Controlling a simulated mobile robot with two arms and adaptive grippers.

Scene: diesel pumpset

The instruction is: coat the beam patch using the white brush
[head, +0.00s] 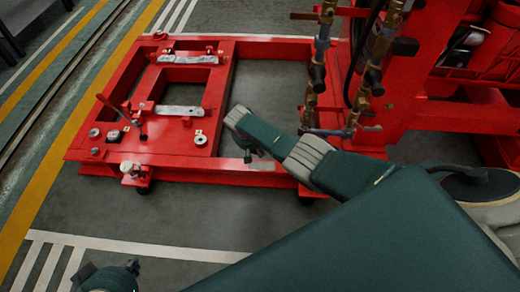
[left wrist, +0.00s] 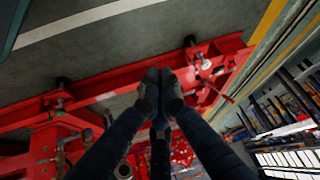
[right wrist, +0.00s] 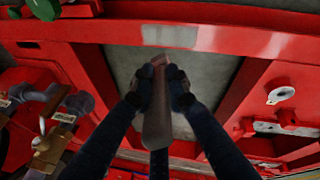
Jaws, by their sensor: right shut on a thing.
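The beam patch (head: 262,166) is a light grey patch on top of the red frame's near beam. It also shows on the beam in the right wrist view (right wrist: 170,37). My right gripper (right wrist: 159,82) is shut on a slim, pale grey-brown tool, the brush (right wrist: 157,122); its white colour is not clear here. The brush's end points toward the patch and appears short of it in the picture. In the head view my right arm largely hides the gripper. My left gripper (left wrist: 160,78) has its fingertips together with nothing visible between them, away from the patch.
The red frame (head: 110,150) carries grey plates (head: 180,110), a lever (head: 115,108) and small fittings. Brass valves and pipes (head: 312,90) stand right of the patch. Shelving (left wrist: 290,130) shows in the left wrist view.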

